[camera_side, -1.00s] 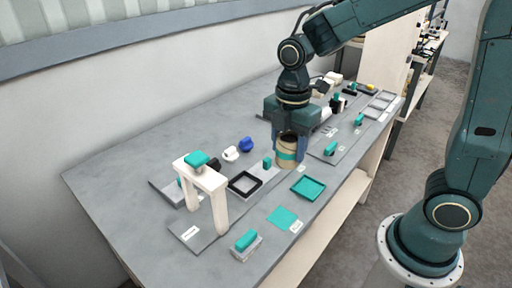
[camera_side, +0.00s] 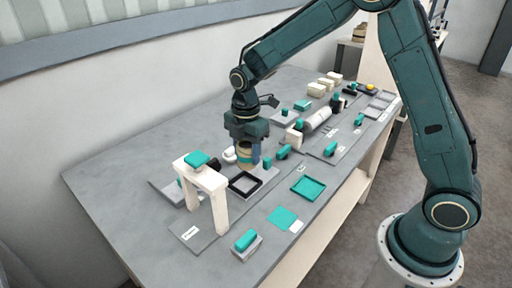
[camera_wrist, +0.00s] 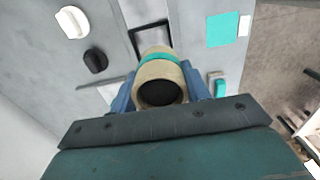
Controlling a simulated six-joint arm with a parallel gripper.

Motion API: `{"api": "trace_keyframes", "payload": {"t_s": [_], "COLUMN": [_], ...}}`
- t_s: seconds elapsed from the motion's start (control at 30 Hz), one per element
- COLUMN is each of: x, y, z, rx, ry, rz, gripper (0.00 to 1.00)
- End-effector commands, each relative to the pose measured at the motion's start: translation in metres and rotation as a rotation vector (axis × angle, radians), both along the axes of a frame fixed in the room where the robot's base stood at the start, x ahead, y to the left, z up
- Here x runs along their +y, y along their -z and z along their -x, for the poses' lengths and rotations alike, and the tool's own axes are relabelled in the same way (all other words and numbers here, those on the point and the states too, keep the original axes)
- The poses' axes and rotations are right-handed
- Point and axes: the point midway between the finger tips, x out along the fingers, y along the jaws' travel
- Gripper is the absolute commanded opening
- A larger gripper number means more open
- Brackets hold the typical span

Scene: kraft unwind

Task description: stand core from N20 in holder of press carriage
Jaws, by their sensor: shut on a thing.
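The core is a tan tube with a teal band and a dark hollow end. In the side view the core (camera_side: 246,154) hangs below my gripper (camera_side: 247,148), roughly upright, just behind and above the black square holder (camera_side: 258,190). In the wrist view my gripper (camera_wrist: 160,88) is shut on the core (camera_wrist: 158,72), one blue finger on each side. The holder (camera_wrist: 138,36) shows partly beyond the core, which hides some of it. Whether the core touches the holder cannot be told. The white press frame (camera_side: 220,208) with a teal top stands left of the holder.
A white knob (camera_wrist: 72,21) and a black knob (camera_wrist: 95,60) lie left of the core in the wrist view. A teal tray (camera_side: 309,188) and flat teal square (camera_side: 282,217) lie toward the front edge. A white roll (camera_side: 317,120) lies farther back.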

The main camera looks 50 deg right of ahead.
Motion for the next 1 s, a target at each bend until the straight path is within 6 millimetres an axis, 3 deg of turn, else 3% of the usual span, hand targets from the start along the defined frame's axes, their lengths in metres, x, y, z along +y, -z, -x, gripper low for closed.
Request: {"api": "trace_keyframes", "payload": {"t_s": [0.27,0.67,1.0], "x": [-0.002,-0.002,-0.002], "y": [0.014,0.02,0.041], "z": [-0.013,-0.013,-0.013], "rx": [0.0,0.001,0.001], "ry": [0.0,0.0,0.0], "rz": [0.0,0.0,0.0], "gripper": [0.24,0.24,0.24]}}
